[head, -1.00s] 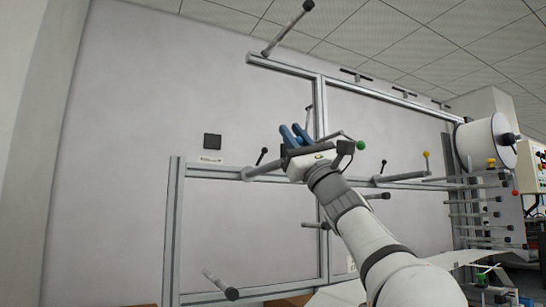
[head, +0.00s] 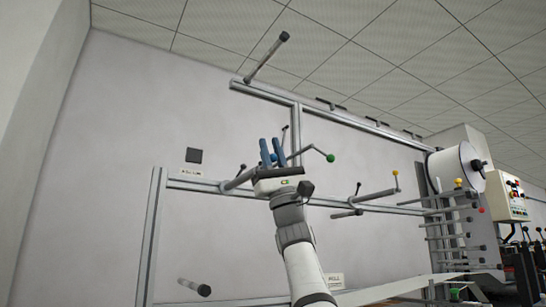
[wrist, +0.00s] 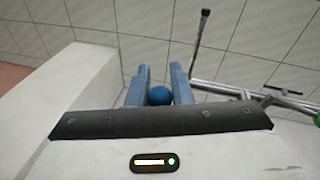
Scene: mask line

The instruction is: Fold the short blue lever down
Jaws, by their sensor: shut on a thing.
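The short blue lever shows as its round blue knob (wrist: 159,95), which sits between the two blue fingers in the wrist view. The lever's stem is hidden behind my gripper. My gripper (wrist: 157,88) is shut on the knob. In the head view my gripper (head: 271,148) points upward in front of the metal frame, a little above its middle rail. Only a small bit of the knob shows between the fingers there.
A lever with a green knob (head: 330,157) is just right of my gripper, and one with a yellow knob (head: 395,173) is farther right. A grey roller (head: 262,60) juts from the top rail. A white reel (head: 452,169) and a control box (head: 509,196) stand right.

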